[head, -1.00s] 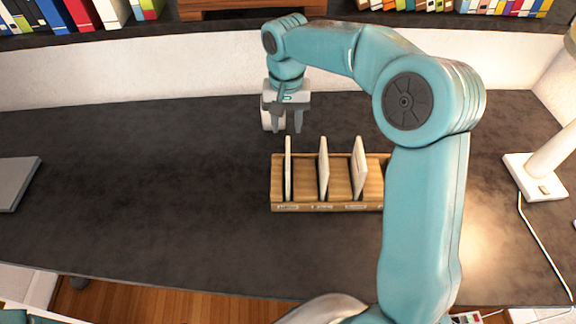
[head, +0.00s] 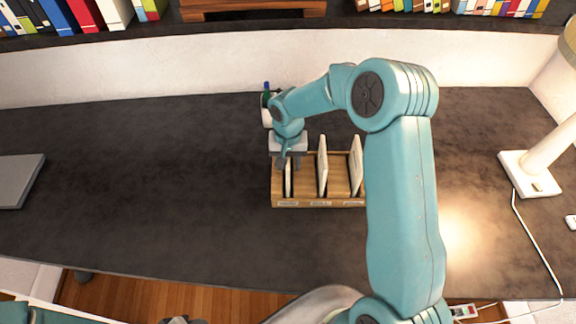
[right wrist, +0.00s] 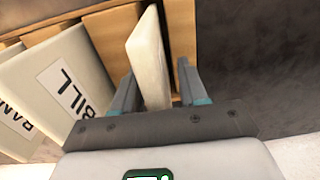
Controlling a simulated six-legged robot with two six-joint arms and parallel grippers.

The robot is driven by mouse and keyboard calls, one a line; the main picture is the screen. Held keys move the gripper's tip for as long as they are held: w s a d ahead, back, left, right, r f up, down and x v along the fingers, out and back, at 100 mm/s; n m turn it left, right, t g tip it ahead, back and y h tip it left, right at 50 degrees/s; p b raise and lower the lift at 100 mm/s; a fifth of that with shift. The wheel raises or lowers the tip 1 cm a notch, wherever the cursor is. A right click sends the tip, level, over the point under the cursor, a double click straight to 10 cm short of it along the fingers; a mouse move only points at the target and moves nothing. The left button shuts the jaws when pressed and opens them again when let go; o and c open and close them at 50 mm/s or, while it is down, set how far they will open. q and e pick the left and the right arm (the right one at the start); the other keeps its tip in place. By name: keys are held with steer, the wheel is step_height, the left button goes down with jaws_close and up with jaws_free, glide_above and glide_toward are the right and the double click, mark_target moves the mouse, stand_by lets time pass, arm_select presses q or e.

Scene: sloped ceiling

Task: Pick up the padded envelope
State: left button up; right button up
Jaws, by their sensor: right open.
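A wooden organizer (head: 320,203) stands on the dark desk with three pale envelopes upright in separate slots. The left envelope (head: 288,182) is thick and plain in the right wrist view (right wrist: 147,62), with no readable label, and may be the padded one. The middle envelope (head: 322,170) and right envelope (head: 355,165) stand apart from it. My left gripper is not in view.
A white holder (head: 266,117) with blue and green items stands behind my right gripper. A white lamp (head: 540,160) with a cord is at the right, and a grey flat object (head: 18,180) lies at the far left. The desk's left middle is clear.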

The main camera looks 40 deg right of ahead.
steer(key=shift+s+a+r, duration=0.1)
steer(key=shift+a, duration=0.05)
jaws_close()
step_height(320, 180, up, 20)
steer(key=b, duration=0.2)
stand_by(0.3)
